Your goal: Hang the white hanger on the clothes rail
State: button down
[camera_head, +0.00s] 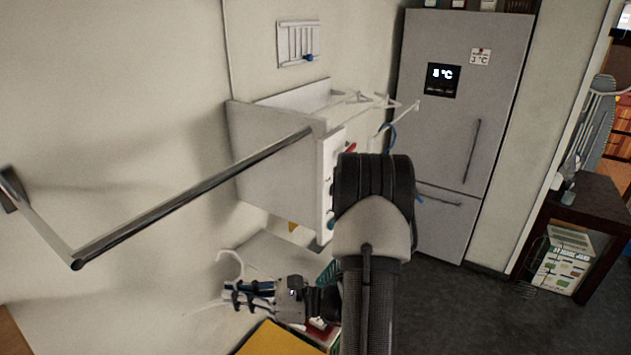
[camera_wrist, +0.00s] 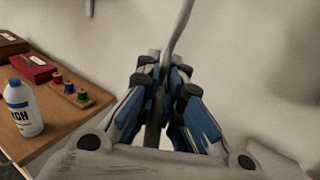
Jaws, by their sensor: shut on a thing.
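The clothes rail (camera_head: 190,195) is a dark metal bar along the left wall in the head view. It runs from a wall bracket at the left to the side of a grey box. My gripper (camera_head: 232,293) is below the rail, close to the wall. It is shut on the white hanger (camera_head: 233,260), whose curved hook rises above the fingers; a thin part sticks out to the left. In the wrist view the hanger's pale stem (camera_wrist: 181,28) rises from between the blue-padded fingers of my gripper (camera_wrist: 165,75). The hanger is apart from the rail.
A grey wall box (camera_head: 275,165) with a white rack on top adjoins the rail's far end. A fridge (camera_head: 460,120) stands behind. A yellow surface (camera_head: 280,340) is below my gripper. In the wrist view a wooden table (camera_wrist: 50,115) holds a white bottle (camera_wrist: 24,108) and a red box (camera_wrist: 33,68).

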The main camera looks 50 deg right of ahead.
jog(key=s+d+r+m+t+h+p, duration=0.1)
jog(key=s+d+r+m+h+p, duration=0.25)
jog(key=s+d+r+p, duration=0.5)
jog(key=s+d+r+m+t+h+p, duration=0.15)
jog(key=s+d+r+h+p, duration=0.35)
jog(key=r, duration=0.6)
jog(key=w+a+f+b, duration=0.1)
jog(key=w+f+b, duration=0.1)
jog(key=w, duration=1.3)
jog(key=shift+f+b, duration=0.4)
jog(key=shift+w+y, duration=0.1)
jog(key=shift+y, duration=0.15)
jog(key=c, duration=1.7)
grip_release()
jog(key=shift+o, duration=0.2)
